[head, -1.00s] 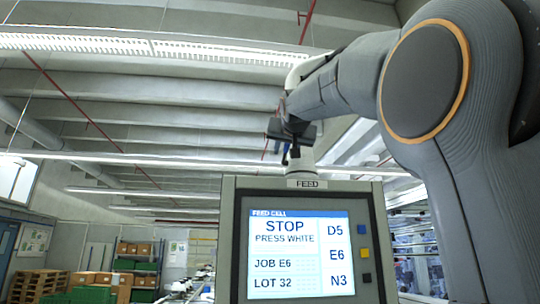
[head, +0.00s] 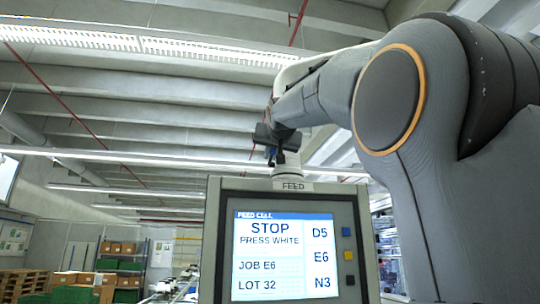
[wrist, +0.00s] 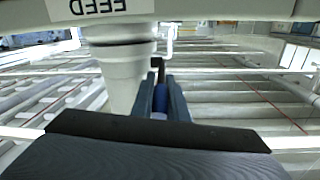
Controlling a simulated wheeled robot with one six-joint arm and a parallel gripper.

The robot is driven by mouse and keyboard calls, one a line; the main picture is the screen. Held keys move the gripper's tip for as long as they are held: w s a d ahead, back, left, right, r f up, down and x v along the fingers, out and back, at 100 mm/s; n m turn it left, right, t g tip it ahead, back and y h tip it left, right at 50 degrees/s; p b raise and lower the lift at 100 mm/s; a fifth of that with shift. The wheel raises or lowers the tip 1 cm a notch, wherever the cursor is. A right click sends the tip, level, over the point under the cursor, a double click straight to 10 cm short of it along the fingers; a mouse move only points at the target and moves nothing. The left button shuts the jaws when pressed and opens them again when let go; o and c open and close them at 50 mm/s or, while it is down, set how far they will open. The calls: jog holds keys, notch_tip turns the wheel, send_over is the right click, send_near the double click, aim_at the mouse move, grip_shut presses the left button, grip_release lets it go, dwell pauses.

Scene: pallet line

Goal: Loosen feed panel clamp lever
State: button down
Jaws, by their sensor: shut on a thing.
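The feed panel (head: 212,250) stands in front of me with a FEED label on top and a lit screen (head: 285,256). Its screen reads STOP, PRESS WHITE. My gripper (head: 275,157) is above the panel's top edge, at the pale post (head: 291,170) behind it. In the wrist view my gripper (wrist: 160,92) has its two narrow fingers close together beside the white post (wrist: 118,70). They are shut on the clamp lever, mostly hidden between them; a dark end shows beyond the fingertips. The lever's exact angle cannot be told.
Blue, yellow and black buttons (head: 347,243) line the panel's right side. Shelving with boxes and green crates (head: 122,262) and wooden pallets (head: 22,283) stand at the far left.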

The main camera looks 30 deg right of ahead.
jog(key=shift+s+a+f+t+h+b, duration=0.1)
jog(key=shift+f+t+h+b, duration=0.35)
jog(key=shift+b, duration=2.15)
jog(key=shift+s+d+f+t+b, duration=0.1)
jog(key=shift+t+b, duration=0.65)
jog(key=shift+b, duration=1.8)
jog(key=shift+s+a+f+t+h+b, duration=0.1)
jog(key=shift+f+t+h+b, duration=0.35)
jog(key=shift+b, duration=2.15)
jog(key=shift+r+t+b, duration=0.25)
jog(key=shift+t+b, duration=0.1)
jog(key=shift+b, duration=0.2)
jog(key=c, duration=1.7)
grip_release()
jog(key=shift+c, duration=0.2)
jog(key=shift+s, duration=0.1)
jog(key=b+v, duration=0.3)
jog(key=v, duration=0.4)
jog(key=shift+s+b, duration=0.35)
jog(key=shift+b, duration=0.05)
jog(key=shift+a+f, duration=0.1)
jog(key=shift+a, duration=0.05)
